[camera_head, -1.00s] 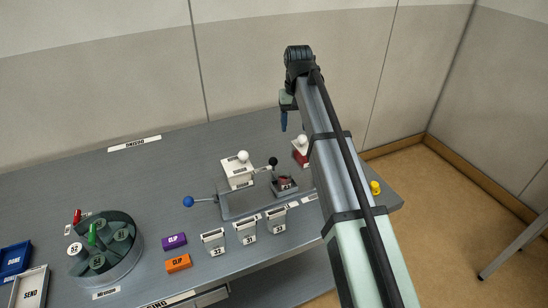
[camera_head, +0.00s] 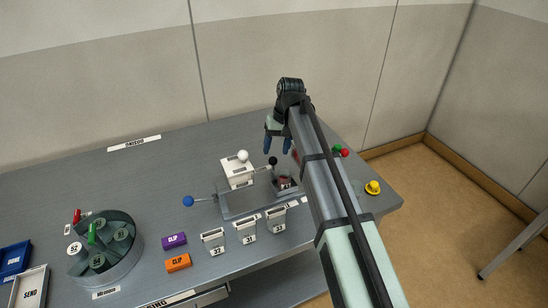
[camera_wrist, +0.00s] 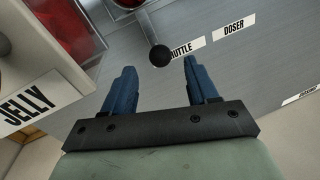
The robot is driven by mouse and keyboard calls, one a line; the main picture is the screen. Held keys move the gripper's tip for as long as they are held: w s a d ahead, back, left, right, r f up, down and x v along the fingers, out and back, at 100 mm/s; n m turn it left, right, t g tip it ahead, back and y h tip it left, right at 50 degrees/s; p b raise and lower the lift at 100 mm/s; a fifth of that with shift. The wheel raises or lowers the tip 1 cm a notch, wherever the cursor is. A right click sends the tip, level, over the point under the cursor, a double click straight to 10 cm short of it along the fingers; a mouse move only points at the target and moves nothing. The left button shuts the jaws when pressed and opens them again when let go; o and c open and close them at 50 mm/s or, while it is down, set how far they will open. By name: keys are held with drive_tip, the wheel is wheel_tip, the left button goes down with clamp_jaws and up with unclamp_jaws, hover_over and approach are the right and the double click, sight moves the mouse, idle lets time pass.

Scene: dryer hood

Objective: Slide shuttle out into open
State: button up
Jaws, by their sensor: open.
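My gripper (camera_head: 277,149) is open, with two blue fingers pointing down just above a black ball knob (camera_head: 273,160). In the wrist view the black knob (camera_wrist: 160,55) shows between the open fingertips (camera_wrist: 160,66), and I cannot tell whether it touches them. A label reading SHUTTLE (camera_wrist: 187,46), its start hidden by the knob, lies on the grey bench behind the knob. Below the knob in the head view stands a small grey block with a reddish top (camera_head: 285,183). A grey tray-like frame (camera_head: 235,214) lies left of that block.
A white box with a white knob (camera_head: 238,174) stands close left of my gripper. A blue-balled lever (camera_head: 190,201) reaches left. Several small labelled bins (camera_head: 247,232) stand in front. A box labelled JELLY (camera_wrist: 35,108) is close by in the wrist view. My arm hides the bench right of the block.

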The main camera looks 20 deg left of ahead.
sight(274, 158)
drive_tip(key=shift+s+a+f, duration=0.15)
drive_tip(key=shift+a+f, duration=0.05)
drive_tip(key=shift+f, duration=0.95)
drive_tip(key=shift+s+a+f, duration=0.1)
drive_tip(key=shift+a+f, duration=0.1)
drive_tip(key=shift+f, duration=0.9)
clamp_jaws()
